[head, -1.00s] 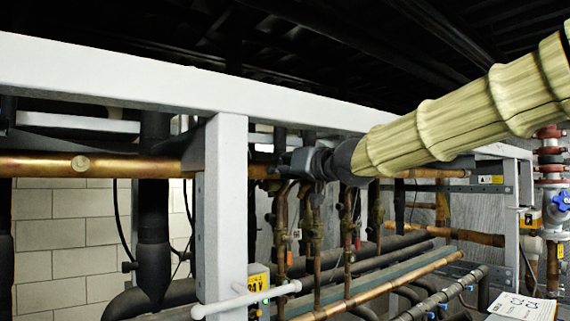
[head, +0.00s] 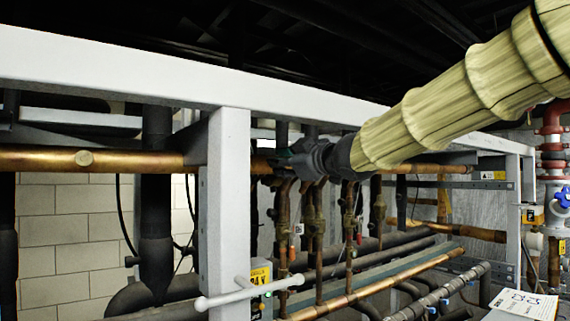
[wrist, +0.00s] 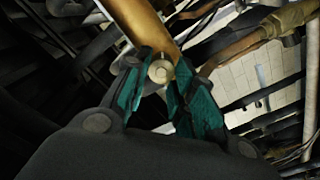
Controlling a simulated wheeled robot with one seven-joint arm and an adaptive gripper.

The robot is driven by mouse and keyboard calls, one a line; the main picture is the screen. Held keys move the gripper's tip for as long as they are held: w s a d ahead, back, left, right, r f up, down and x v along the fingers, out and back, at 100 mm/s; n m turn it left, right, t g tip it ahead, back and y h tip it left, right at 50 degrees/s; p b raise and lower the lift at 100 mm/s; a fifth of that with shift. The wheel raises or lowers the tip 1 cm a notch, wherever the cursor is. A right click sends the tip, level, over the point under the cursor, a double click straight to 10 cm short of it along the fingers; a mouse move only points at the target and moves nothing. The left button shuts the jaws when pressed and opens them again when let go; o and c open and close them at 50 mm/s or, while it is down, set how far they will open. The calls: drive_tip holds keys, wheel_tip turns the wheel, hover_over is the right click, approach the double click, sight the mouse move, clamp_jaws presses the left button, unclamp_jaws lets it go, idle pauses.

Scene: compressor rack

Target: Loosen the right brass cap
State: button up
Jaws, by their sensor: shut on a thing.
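In the wrist view a round brass cap (wrist: 160,69) sits on the side of a copper pipe (wrist: 139,24), between the two teal fingers of my gripper (wrist: 161,77). The fingers are shut on it. In the head view my gripper (head: 289,158) is at the copper pipe (head: 140,160), just right of the white post, and hides the cap there. Another round brass cap (head: 84,158) shows on the same pipe at the far left, apart from my gripper.
A white post (head: 229,190) and a white top beam (head: 190,82) stand close to my gripper. Several vertical copper pipes (head: 319,220) hang just below it.

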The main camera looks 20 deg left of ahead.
drive_tip(key=shift+f+n+b, duration=0.1)
drive_tip(key=shift+n+b, duration=1.5)
drive_tip(key=shift+n, duration=2.1)
drive_tip(key=o, duration=0.9)
drive_tip(key=shift+w, duration=0.1)
drive_tip(key=shift+o, duration=0.6)
drive_tip(key=shift+w+a+f, duration=0.1)
drive_tip(key=shift+w, duration=0.15)
drive_tip(key=v, duration=1.2)
drive_tip(key=shift+s, duration=0.15)
